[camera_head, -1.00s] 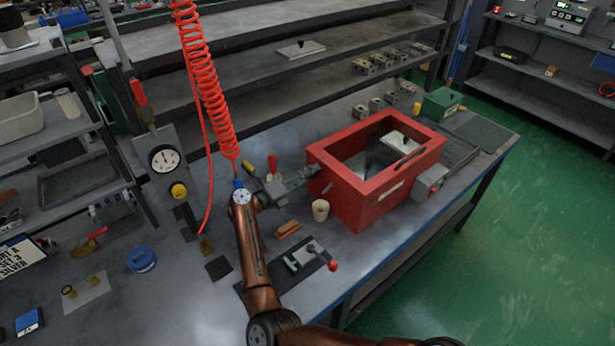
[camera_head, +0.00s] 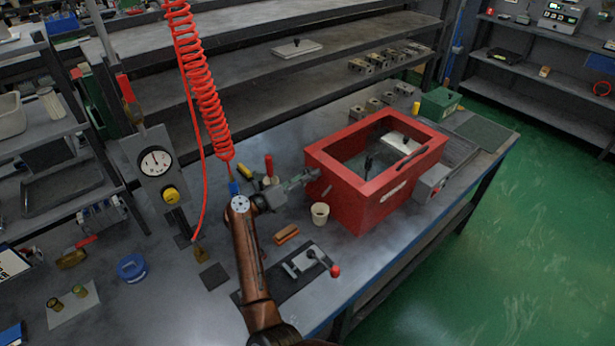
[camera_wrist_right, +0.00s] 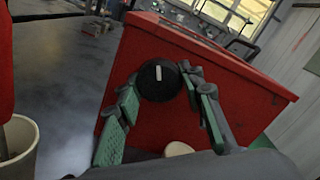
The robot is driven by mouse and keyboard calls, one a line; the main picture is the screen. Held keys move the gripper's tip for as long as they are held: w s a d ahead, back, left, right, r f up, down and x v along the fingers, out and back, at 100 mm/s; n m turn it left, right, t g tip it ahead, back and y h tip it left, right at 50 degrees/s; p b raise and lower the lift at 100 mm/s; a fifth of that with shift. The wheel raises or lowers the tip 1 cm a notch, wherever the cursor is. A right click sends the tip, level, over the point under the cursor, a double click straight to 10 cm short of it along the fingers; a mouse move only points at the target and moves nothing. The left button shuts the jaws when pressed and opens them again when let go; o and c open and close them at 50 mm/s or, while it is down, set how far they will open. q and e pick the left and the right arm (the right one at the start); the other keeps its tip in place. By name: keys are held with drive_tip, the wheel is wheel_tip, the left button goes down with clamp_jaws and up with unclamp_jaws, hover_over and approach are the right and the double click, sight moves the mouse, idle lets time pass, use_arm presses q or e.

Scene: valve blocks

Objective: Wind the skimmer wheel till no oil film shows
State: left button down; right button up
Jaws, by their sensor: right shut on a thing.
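The red open-topped tank (camera_head: 375,212) stands on the bench. The skimmer wheel, a black round knob with a white mark (camera_wrist_right: 159,80), is on the tank's side wall in the right wrist view. My right gripper (camera_head: 310,178) is at the tank's left side, shut on the wheel; its green-padded fingers sit on either side of the wheel in the wrist view. The wheel is mostly hidden by the gripper in the head view. The tank interior (camera_head: 350,172) looks dark grey with a small dark upright part; I cannot tell whether oil film covers it. My left gripper is not in view.
A cream cup (camera_head: 320,213) and an orange-brown block (camera_head: 286,234) stand near my right arm. A red-knobbed clamp (camera_head: 312,262) lies in front. A red coiled hose (camera_head: 200,85) hangs by the forearm. A gauge stand (camera_head: 155,162) is further left.

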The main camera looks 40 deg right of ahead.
drive_tip(key=o, duration=1.2)
drive_tip(key=shift+c, duration=0.2)
drive_tip(key=s+a, duration=0.1)
drive_tip(key=a, duration=1.1)
